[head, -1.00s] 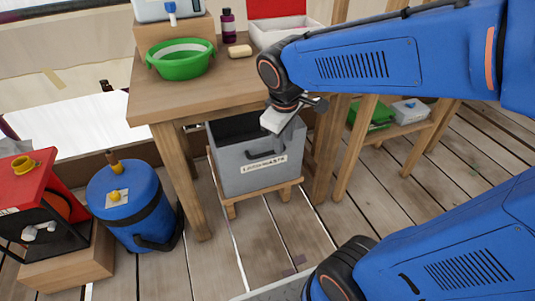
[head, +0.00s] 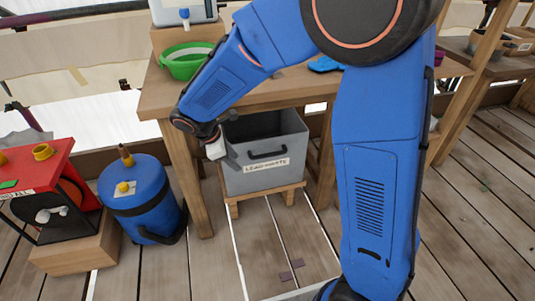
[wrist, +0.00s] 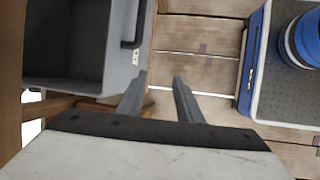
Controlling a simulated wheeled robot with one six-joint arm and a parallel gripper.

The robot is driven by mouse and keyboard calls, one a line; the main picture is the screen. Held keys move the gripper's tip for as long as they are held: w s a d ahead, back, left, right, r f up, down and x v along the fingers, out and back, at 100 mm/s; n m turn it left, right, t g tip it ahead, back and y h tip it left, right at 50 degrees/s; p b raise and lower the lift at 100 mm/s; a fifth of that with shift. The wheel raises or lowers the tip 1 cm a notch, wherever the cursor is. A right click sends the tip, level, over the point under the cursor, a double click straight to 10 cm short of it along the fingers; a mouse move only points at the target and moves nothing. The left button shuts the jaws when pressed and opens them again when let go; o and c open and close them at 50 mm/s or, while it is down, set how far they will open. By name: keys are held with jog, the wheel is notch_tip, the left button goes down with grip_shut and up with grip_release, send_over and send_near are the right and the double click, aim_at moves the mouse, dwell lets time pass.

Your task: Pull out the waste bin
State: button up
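The waste bin (head: 258,180) is an open grey box with a black front handle (head: 267,154) and a white label. It stands on a low wooden stand (head: 287,192) under the table. My gripper (head: 219,151) is by the bin's front left side. In the wrist view my gripper (wrist: 157,85) has its two fingers spread with nothing between them. The bin's wall (wrist: 119,60) is at upper left there, with the handle (wrist: 132,28) ahead of and left of the fingers, apart from them. The bin's inside looks empty where visible.
The wooden table (head: 262,93) stands over the bin, its front left leg (head: 187,180) close left of my gripper. A blue drum (head: 141,200) and a red-topped unit (head: 35,168) stand further left.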

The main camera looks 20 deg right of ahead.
send_over(264, 155)
jog(key=s+a, duration=0.1)
jog(key=a, duration=0.1)
jog(key=x, duration=0.3)
jog(key=shift+d+f, duration=0.15)
jog(key=shift+f, duration=0.25)
jog(key=shift+x, duration=0.75)
grip_shut()
